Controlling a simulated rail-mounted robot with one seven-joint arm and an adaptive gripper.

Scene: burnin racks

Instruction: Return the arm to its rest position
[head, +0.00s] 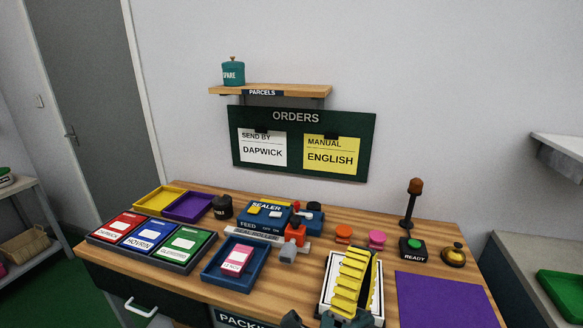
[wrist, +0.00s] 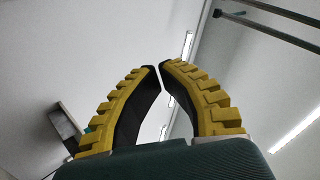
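My gripper (head: 364,254) stands low at the front of the packing bench in the head view, its yellow ridged fingers pointing upward. In the wrist view the fingers of my gripper (wrist: 158,66) curve together and their tips meet or nearly meet. Nothing shows between them. The fingers cover much of a white printed sheet or box top (head: 337,262) in the head view. Most of my arm is out of view.
The wooden bench (head: 300,292) holds a blue tray (head: 213,273) with a pink packet, a blue sealer (head: 262,222), colored cards (head: 150,235), a ready button (head: 411,245), a bell (head: 453,255) and a purple mat (head: 445,300). A shelf (head: 300,91) and orders board (head: 302,119) are on the wall.

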